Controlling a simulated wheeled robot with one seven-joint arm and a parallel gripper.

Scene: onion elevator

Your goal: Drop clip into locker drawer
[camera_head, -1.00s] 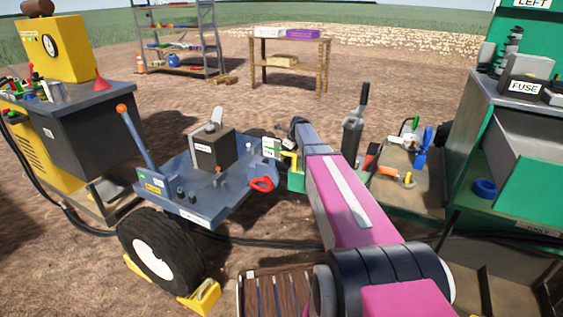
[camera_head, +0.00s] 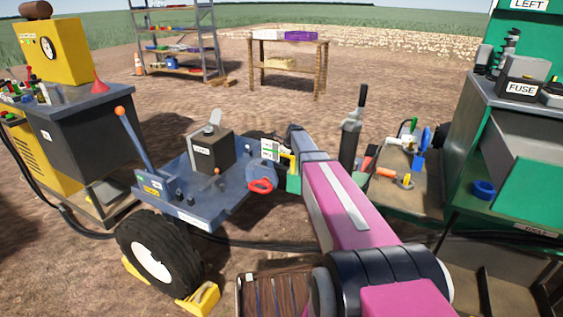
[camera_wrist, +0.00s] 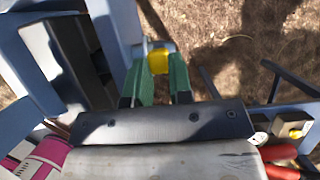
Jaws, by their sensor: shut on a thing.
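My gripper (camera_wrist: 160,66) has two green fingers, shut on a small yellow piece (camera_wrist: 158,60), apparently the clip. It is held at the fingertips over the ground, beside blue-grey metalwork. In the head view, a yellow piece (camera_head: 293,158) shows at the far end of my pink arm, just right of the blue-grey trailer. A white-and-green tag (camera_head: 269,150) is close beside it; I cannot tell whether they are joined. The fingers are mostly hidden there. A green cabinet (camera_head: 525,175) with a slanted green front stands at the right; I cannot tell whether this is the locker drawer.
The blue-grey trailer (camera_head: 185,205) carries a black box (camera_head: 209,152) and a red handle (camera_head: 261,186). A yellow machine (camera_head: 57,50) stands at the left. A low bench with tools (camera_head: 405,180) lies right of my arm. Open ground lies behind, before a wooden table (camera_head: 288,41).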

